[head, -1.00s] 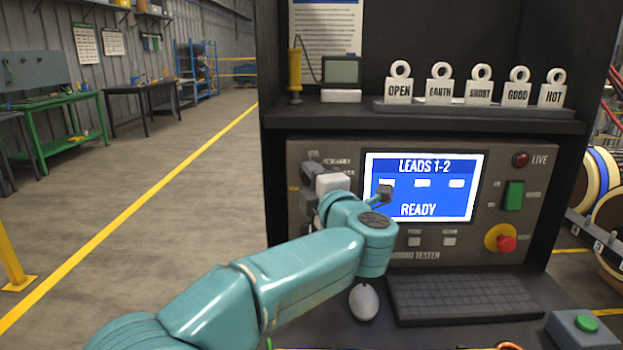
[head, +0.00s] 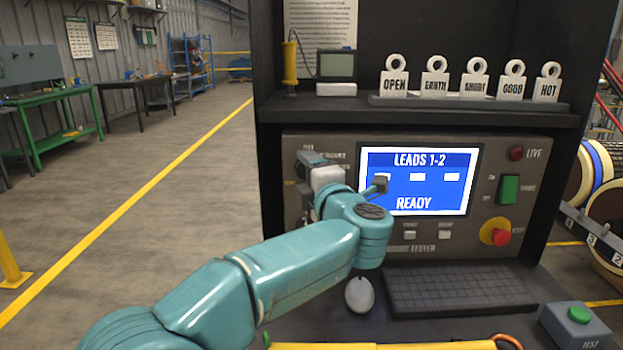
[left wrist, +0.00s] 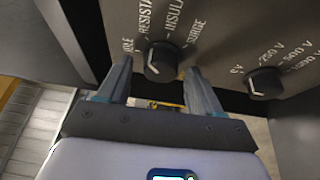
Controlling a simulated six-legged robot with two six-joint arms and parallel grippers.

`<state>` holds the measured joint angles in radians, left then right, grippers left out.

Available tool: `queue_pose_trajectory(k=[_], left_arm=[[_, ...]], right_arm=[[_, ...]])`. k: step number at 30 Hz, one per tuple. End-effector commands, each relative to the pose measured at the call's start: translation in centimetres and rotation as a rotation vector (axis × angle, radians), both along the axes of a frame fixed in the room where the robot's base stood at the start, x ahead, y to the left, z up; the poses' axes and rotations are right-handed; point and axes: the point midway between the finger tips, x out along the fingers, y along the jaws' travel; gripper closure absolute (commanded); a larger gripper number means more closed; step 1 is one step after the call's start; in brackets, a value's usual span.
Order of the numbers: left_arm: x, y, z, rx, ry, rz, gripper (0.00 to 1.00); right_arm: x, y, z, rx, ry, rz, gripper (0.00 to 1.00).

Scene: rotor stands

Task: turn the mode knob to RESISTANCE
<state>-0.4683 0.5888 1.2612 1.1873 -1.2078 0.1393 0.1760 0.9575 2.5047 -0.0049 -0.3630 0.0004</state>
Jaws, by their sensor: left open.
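The mode knob (left wrist: 160,62) is a round black knob with a white mark, on the dark tester panel (head: 470,235). In the left wrist view its labels fan around it, partly cut off: RESISTA..., INSULA... and SURGE are readable. I cannot tell surely which label the mark points at. My left gripper (left wrist: 158,68) is open, its two grey fingers to either side of the knob in that view; contact is unclear. In the head view my left gripper (head: 312,178) is in front of the panel's left part and hides the knob. My right gripper is not in view.
A second black knob (left wrist: 265,82) with voltage labels sits to the right. The screen (head: 415,180) reads LEADS 1-2 and READY. A red stop button (head: 502,237), green switch (head: 510,190), keyboard (head: 460,290) and mouse (head: 360,294) are nearby. Tags (head: 435,84) stand on the shelf.

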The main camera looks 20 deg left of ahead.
Motion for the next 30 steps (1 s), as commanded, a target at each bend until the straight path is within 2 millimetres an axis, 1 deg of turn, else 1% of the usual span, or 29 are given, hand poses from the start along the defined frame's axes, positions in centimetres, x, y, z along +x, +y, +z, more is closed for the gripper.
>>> queue_pose_trajectory(k=[2,5,15,19,24,30], left_arm=[[-0.4,-0.4,0.0,0.000,0.000,-0.002,0.35],[-1.6,-1.4,-0.1,0.001,0.001,-0.004,0.35],[-8.6,-6.9,-0.2,0.001,-0.001,-0.006,0.35],[-10.7,-8.6,-0.3,0.001,-0.002,-0.005,0.35],[-12.3,-9.8,-0.4,0.000,-0.001,-0.002,0.35],[-12.8,-10.1,-0.4,0.000,-0.001,0.000,0.35]], right_arm=[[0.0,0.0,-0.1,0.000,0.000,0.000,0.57],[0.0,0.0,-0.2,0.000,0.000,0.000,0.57],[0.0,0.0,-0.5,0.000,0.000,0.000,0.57],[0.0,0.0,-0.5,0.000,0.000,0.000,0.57],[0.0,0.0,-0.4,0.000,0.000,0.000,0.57],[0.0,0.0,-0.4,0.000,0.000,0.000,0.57]])
